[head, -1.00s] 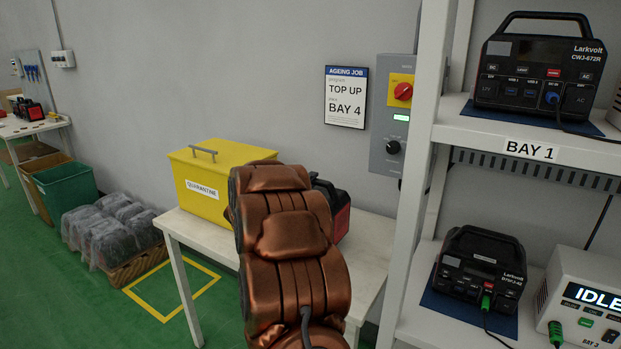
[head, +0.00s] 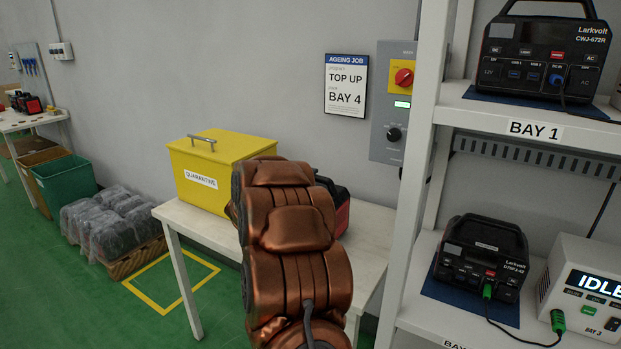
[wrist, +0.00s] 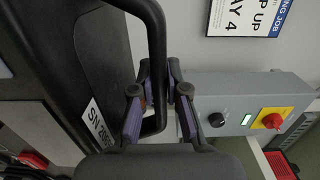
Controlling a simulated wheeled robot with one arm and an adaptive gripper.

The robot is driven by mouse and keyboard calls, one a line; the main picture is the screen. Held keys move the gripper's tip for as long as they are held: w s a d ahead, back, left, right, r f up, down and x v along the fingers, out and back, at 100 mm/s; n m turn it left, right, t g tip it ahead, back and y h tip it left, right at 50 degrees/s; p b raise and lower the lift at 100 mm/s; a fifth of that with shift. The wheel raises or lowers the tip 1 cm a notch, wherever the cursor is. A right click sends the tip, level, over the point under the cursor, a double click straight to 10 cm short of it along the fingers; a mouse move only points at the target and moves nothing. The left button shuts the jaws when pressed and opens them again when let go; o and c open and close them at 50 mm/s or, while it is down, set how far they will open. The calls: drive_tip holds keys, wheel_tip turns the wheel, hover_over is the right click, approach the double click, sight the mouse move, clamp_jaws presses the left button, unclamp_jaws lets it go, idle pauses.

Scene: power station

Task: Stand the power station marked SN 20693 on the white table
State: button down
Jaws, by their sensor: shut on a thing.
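In the wrist view, my gripper (wrist: 160,98) is closed around the black carry handle (wrist: 157,45) of a dark power station (wrist: 95,60). A white label on it reads SN 206, with the last digits hard to read. In the head view my copper arm hides the gripper. A black and red body (head: 341,207) shows just right of the arm, above the white table (head: 375,235). I cannot tell whether it is the held station or whether it touches the table top.
A yellow QUARANTINE box (head: 215,170) stands on the table's left part. A white shelf rack (head: 412,200) on the right holds two black Larkvolt stations with cables plugged in. A grey control box (head: 392,110) is on the wall. Wrapped goods (head: 112,222) stand on a floor pallet.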

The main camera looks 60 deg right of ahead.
drive_tip(key=shift+f+b, duration=0.35)
drive_tip(key=shift+b, duration=0.3)
idle(0.9)
drive_tip(key=c, duration=1.1)
unclamp_jaws()
drive_tip(key=shift+f, duration=0.1)
drive_tip(key=shift+f, duration=0.1)
drive_tip(key=shift+a+f, duration=0.1)
drive_tip(key=s+a, duration=0.1)
drive_tip(key=a, duration=1.1)
drive_tip(key=shift+r, duration=0.25)
